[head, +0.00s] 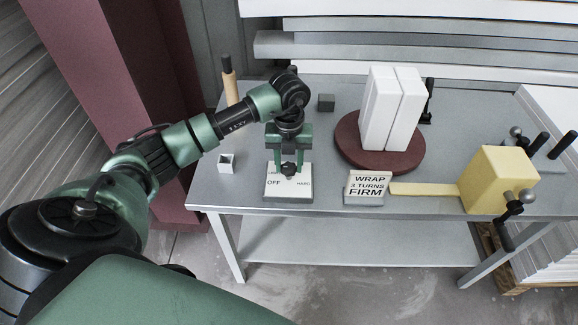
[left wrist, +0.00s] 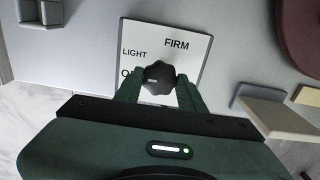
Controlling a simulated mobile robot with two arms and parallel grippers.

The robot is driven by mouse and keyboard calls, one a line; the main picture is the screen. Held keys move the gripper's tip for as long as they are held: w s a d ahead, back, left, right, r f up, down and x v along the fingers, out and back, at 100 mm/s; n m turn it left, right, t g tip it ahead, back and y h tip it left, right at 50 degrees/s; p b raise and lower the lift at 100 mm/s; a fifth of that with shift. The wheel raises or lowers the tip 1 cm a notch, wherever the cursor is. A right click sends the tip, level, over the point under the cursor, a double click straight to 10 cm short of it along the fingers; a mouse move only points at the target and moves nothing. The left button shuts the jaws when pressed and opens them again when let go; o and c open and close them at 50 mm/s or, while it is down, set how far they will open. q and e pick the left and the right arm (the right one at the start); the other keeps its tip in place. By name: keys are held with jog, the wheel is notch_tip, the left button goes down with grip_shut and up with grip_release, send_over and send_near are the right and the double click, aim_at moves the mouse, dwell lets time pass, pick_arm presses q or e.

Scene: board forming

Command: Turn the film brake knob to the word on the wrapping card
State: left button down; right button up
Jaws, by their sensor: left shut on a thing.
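The film brake knob (head: 289,169) is black and lobed. My left gripper (left wrist: 158,84) points down and is shut on the knob, one finger on each side. The wrapping card (head: 367,187) reads "WRAP 3 TURNS FIRM". My right gripper is not in view.
Right of the dial are a dark red turntable (head: 347,151) with white boards (head: 392,108) and a yellow block (head: 498,180) with a strip towards the card. A small open grey box (head: 227,163) stands left. A dark cube (head: 326,102) lies behind.

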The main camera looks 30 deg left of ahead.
aim_at(289, 167)
pick_arm(q)
jog(key=m+b, duration=0.3)
jog(key=m, duration=0.2)
jog(key=shift+f+m, duration=0.1)
jog(key=shift+m, duration=0.2)
jog(key=m+b, duration=0.3)
jog(key=m, duration=0.2)
jog(key=shift+w, duration=0.1)
jog(key=m+b, duration=0.2)
jog(key=m, duration=0.2)
jog(key=shift+m, duration=0.4)
jog(key=m+b, duration=0.2)
jog(key=m, duration=0.3)
jog(key=shift+r+b, duration=0.2)
jog(key=shift+b, duration=0.1)
jog(key=shift+m, duration=0.3)
jog(key=c, duration=0.9)
grip_release()
jog(key=shift+o, duration=0.2)
jog(key=shift+r, duration=3.9)
